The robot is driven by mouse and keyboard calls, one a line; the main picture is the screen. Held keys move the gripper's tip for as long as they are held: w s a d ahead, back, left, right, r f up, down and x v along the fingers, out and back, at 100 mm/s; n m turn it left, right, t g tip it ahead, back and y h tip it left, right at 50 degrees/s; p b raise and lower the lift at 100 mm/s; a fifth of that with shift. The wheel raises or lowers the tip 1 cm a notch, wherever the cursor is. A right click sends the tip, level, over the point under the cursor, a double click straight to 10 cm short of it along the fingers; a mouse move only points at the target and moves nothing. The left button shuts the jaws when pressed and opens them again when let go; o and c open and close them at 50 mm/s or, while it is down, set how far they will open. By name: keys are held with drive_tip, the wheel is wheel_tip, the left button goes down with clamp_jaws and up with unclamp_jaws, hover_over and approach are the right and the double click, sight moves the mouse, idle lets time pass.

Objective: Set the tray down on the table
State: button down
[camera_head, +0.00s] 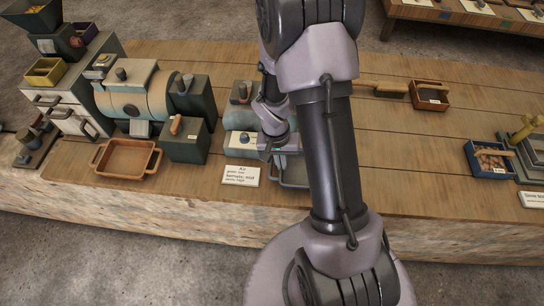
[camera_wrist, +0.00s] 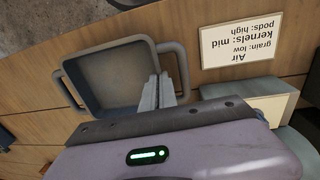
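The grey tray (camera_wrist: 112,78) has raised walls and a loop handle at each end. It shows in the wrist view, and in the head view its corner (camera_head: 291,183) shows beside the small machine, mostly hidden by my arm. My gripper (camera_wrist: 158,84) has its two fingers close together at the tray's right wall in the wrist view, by the handle, and looks shut on that wall. The tray looks level and empty where I can see inside. The wooden table (camera_head: 400,150) is below it. I cannot tell whether the tray touches the table.
A white label card (camera_head: 242,175) stands left of the grey tray. A brown tray (camera_head: 127,158) sits farther left before a large drum machine (camera_head: 135,95). A blue box (camera_head: 488,160) and a brown box (camera_head: 429,95) are at right. Table right of my arm is mostly clear.

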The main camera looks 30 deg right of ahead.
drive_tip(key=shift+s+f+b, duration=0.15)
drive_tip(key=shift+f+b, duration=0.05)
drive_tip(key=shift+f, duration=0.35)
drive_tip(key=shift+s+f+b, duration=0.15)
drive_tip(key=shift+f, duration=0.4)
drive_tip(key=shift+w+r, duration=0.1)
drive_tip(key=shift+w, duration=0.1)
drive_tip(key=shift+s, duration=0.2)
drive_tip(key=c, duration=1.7)
unclamp_jaws()
